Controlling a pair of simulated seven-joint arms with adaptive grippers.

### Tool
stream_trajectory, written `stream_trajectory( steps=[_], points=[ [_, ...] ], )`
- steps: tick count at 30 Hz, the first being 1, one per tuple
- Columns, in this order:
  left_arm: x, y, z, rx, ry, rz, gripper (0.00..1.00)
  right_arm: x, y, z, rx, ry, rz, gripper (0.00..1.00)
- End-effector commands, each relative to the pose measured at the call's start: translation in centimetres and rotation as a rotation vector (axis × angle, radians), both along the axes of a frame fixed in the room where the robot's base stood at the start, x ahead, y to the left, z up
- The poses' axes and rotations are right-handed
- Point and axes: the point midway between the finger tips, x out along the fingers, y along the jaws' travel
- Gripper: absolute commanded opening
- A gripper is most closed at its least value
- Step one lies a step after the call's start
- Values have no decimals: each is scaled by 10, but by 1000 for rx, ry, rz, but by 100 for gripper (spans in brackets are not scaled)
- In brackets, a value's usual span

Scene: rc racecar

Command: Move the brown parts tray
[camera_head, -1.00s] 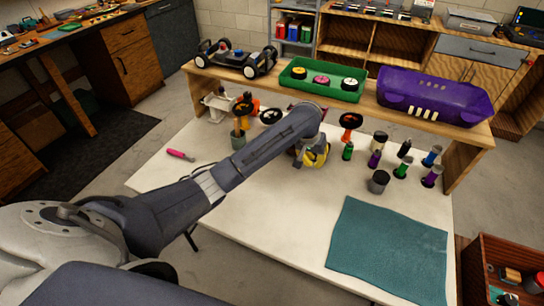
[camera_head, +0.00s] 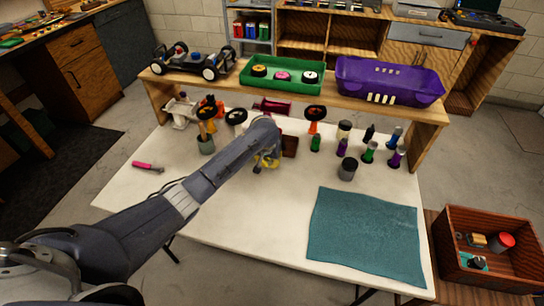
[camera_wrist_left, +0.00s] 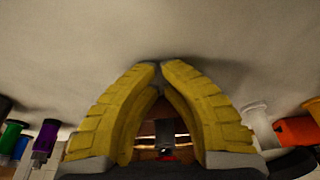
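The brown parts tray (camera_head: 290,146) is a small dark brown piece on the white table, partly hidden behind my left gripper. My left gripper (camera_head: 266,161) has yellow fingers and is low over the table, just left of and nearer than the tray. In the left wrist view the yellow fingertips (camera_wrist_left: 159,66) come together with pale table surface beyond them. A brown surface, possibly the tray (camera_wrist_left: 150,142), shows in the gap between the finger bases. I see nothing held at the tips. My right gripper is out of view.
A teal mat (camera_head: 366,236) lies at the front right. A wooden shelf holds a car chassis, a green tray (camera_head: 283,86) and a purple body (camera_head: 388,80). A pink-handled tool (camera_head: 147,166) lies left.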

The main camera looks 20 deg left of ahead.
Motion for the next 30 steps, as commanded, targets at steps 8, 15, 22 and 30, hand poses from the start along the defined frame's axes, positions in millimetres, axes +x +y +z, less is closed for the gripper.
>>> stream_trajectory(
  steps=[8,15,22,30],
  points=[
    [25,0,3,-1,-3,0,0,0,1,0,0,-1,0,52],
    [32,0,3,-2,-3,0,0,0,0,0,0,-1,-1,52],
    [33,0,3,-2,-3,-1,0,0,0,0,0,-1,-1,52],
    [34,17,3,0,-3,21,0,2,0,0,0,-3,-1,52]
  ],
)
